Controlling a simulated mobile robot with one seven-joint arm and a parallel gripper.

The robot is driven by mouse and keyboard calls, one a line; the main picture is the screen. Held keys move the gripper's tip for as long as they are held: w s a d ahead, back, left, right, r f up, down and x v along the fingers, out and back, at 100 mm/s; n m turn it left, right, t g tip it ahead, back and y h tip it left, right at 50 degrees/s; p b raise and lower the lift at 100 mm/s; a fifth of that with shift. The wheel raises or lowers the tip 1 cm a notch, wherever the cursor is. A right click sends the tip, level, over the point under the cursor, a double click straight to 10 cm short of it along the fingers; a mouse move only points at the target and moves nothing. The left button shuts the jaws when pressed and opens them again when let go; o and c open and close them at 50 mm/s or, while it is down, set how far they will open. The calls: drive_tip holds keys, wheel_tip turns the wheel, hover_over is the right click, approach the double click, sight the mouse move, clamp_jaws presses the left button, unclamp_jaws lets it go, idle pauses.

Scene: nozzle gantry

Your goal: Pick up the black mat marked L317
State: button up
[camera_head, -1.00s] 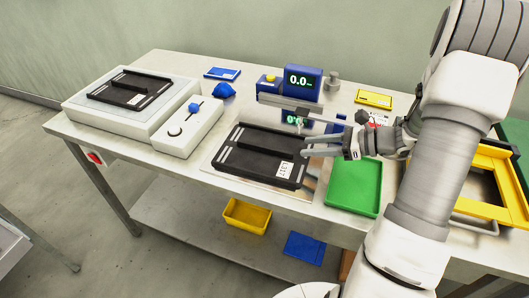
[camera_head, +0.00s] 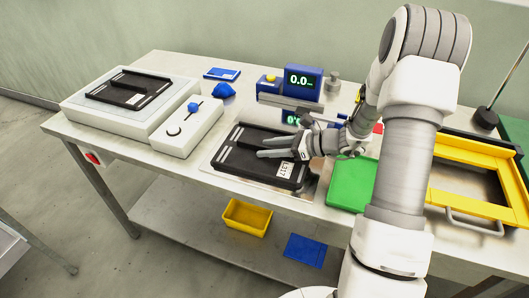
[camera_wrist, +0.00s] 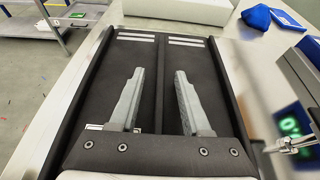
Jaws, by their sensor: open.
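The black mat marked L317 (camera_head: 243,161) lies on a shiny metal plate (camera_head: 214,171) near the table's front edge. Its white label shows at its right end in the head view. My gripper (camera_head: 258,147) is above this mat, its two fingers apart and pointing left, with nothing between them. In the wrist view the mat (camera_wrist: 190,75) fills the middle, with a central rib between my open gripper's (camera_wrist: 158,72) fingertips. Whether the fingers touch the mat cannot be told. A second, similar black mat (camera_head: 122,88) lies on the white block at the left; its label is too small to read.
A white control box (camera_head: 188,128) stands left of the plate. A blue display unit (camera_head: 302,82) stands behind it. A green tray (camera_head: 350,187) and a yellow frame (camera_head: 480,150) are to the right. A yellow bin (camera_head: 247,216) is on the lower shelf.

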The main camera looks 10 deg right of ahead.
clamp_jaws()
idle(1.4)
